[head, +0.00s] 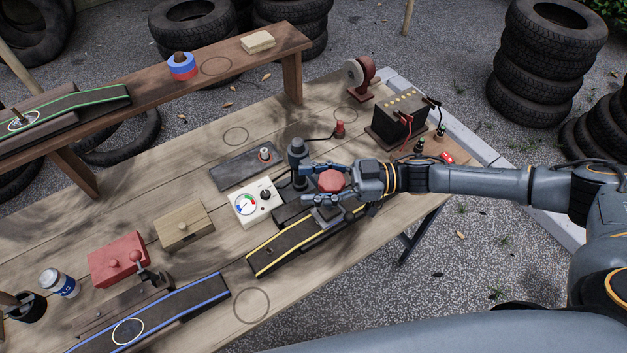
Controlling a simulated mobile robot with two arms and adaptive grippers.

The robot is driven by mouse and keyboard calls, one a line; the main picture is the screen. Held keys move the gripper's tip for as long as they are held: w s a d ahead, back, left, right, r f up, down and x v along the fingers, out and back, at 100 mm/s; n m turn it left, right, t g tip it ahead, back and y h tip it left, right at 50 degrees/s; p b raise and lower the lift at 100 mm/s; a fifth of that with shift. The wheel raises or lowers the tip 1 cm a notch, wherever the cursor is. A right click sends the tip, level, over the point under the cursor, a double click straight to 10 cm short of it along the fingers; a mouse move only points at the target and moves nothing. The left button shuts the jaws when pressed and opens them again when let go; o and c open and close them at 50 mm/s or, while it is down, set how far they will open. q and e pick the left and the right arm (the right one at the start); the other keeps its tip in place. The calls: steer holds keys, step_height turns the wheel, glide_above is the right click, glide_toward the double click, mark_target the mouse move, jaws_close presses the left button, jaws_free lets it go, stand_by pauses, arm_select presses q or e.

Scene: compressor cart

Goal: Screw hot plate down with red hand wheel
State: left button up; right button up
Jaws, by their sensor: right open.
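The red hand wheel (331,181) is a faceted red knob right of the middle of the wooden table. My right gripper (318,184) reaches in from the right with its fingers spread, one on the far side of the wheel and one on the near side. I cannot tell whether the fingers touch it. A dark plate (291,214), perhaps the hot plate, lies partly hidden left of the gripper. The wheel's underside and its seat are hidden. My left gripper is not in view.
A dark upright post (299,160) stands close behind the gripper. A white gauge box (256,202) sits to its left, and a yellow-edged dark track (300,240) lies in front. A battery (398,118) with cables stands at the back right.

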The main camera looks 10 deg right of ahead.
steer(key=c, duration=0.7)
steer(key=shift+c, duration=0.9)
steer(key=shift+w+t, duration=0.1)
steer(key=shift+t, duration=0.2)
